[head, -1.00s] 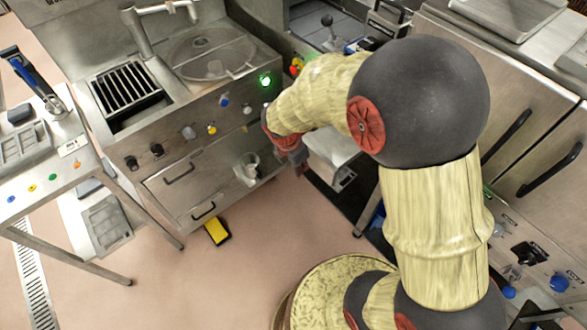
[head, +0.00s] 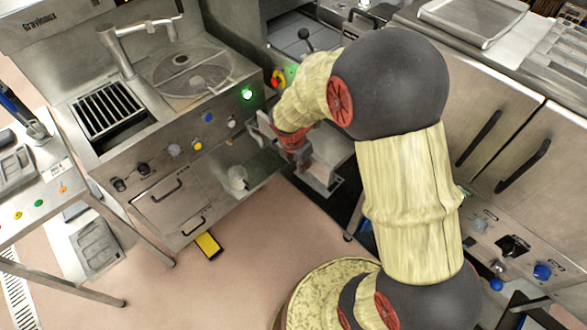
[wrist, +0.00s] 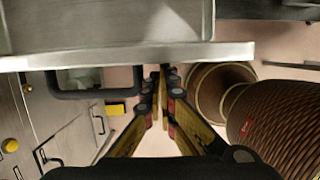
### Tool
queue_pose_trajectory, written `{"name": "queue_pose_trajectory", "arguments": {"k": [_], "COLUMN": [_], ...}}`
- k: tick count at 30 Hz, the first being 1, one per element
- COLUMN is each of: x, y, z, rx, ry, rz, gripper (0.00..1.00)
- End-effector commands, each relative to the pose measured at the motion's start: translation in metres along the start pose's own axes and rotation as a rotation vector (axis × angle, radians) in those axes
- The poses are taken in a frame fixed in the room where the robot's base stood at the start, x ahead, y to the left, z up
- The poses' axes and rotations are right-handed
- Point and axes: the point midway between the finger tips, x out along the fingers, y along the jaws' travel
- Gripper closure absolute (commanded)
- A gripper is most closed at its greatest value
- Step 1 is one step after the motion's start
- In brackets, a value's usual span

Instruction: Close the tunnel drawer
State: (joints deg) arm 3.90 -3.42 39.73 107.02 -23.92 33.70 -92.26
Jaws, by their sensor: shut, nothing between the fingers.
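The tunnel drawer (head: 322,172) appears as a steel box standing out from under the unit with the black lever, right of the sink machine. My arm partly hides it. In the wrist view, a steel drawer front edge (wrist: 130,55) crosses the upper picture, with a black bar handle (wrist: 75,94) beneath it at left. My gripper (wrist: 163,78) is shut and empty, its fingers just below that edge and right of the handle. In the head view my gripper (head: 302,163) is at the drawer's left side. I cannot tell whether it touches the drawer.
The sink machine (head: 150,150) stands at left, with knobs, a green-lit button (head: 247,94) and a white cup (head: 237,177) on its lower ledge. A yellow block (head: 208,245) lies on the floor. Cabinets with black handles (head: 480,138) stand at right.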

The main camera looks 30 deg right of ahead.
Motion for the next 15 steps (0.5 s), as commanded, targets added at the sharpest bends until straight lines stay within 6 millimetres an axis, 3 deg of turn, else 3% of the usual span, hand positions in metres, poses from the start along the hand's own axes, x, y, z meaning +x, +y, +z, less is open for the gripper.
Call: {"name": "queue_pose_trajectory", "arguments": {"k": [1, 6, 15], "x": [-0.002, 0.009, 0.025], "y": [-0.001, -0.001, 0.0], "z": [0.016, 0.061, 0.117], "rx": [0.007, 0.005, 0.003], "ry": [0.001, 0.001, 0.0], "rz": [-0.004, -0.004, 0.0], "gripper": [1.0, 1.0, 1.0]}}
